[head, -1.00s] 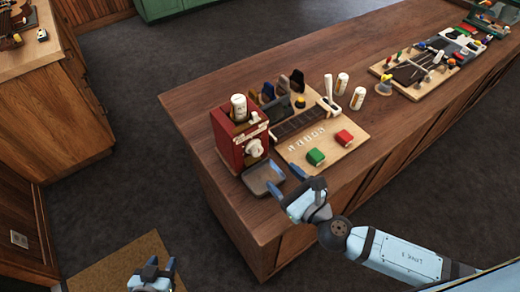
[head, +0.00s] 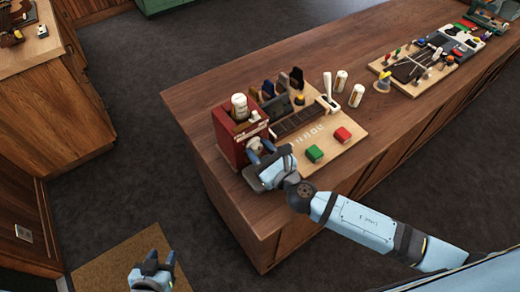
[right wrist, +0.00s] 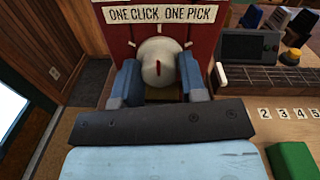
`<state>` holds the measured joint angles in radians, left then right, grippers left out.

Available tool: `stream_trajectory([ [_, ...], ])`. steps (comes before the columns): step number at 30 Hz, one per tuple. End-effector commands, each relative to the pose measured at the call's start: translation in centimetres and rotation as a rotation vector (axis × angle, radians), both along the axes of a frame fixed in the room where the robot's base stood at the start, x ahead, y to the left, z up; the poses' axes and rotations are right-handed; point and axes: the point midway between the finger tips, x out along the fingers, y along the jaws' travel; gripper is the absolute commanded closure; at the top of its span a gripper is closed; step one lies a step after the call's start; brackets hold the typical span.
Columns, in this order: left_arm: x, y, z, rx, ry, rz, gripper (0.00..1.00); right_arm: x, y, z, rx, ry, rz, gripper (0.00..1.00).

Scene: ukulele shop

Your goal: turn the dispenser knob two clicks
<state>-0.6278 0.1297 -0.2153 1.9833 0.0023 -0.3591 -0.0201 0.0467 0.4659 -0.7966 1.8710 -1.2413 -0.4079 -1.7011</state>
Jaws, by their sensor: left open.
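The red dispenser (head: 228,146) stands at the near left corner of the wooden counter, with a white bottle-like piece on top. In the right wrist view its white knob (right wrist: 158,66) sits under a "ONE CLICK ONE PICK" sign (right wrist: 155,15). My right gripper (right wrist: 160,76) has one blue finger on each side of the knob, apparently with slight gaps; contact is not clear. In the head view the right gripper (head: 268,152) is in front of the dispenser and mostly covers the knob. My left gripper (head: 152,262) is open and empty, low over the floor at lower left.
A grey tray (head: 250,176) below the dispenser is partly hidden by my right gripper. Beside it is a board with a fretboard (head: 298,122), a green block (head: 314,153) and a red block (head: 342,134).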

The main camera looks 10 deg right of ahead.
Motion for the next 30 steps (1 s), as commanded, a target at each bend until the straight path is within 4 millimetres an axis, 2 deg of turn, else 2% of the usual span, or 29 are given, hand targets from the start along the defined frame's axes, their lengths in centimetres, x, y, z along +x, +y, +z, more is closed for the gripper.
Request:
stream_trajectory([
  [1, 0.0, 0.0, 0.0, 0.000, 0.000, 0.000, 0.57, 0.0, 0.0, 0.0, 0.000, 0.000, 0.000, 0.73],
  [3, 0.1, 0.0, 0.0, -0.001, -0.002, 0.000, 0.57, 0.0, 0.0, 0.0, 0.000, 0.000, 0.000, 0.88],
  [17, 0.5, 0.0, -0.3, -0.001, -0.008, 0.000, 0.57, 0.0, 0.0, -0.1, 0.060, 0.023, 0.001, 0.88],
  [30, 0.3, -0.4, -2.2, -0.006, -0.001, -0.006, 0.57, 0.0, 0.0, -0.3, 0.385, 0.156, -0.001, 0.88],
])
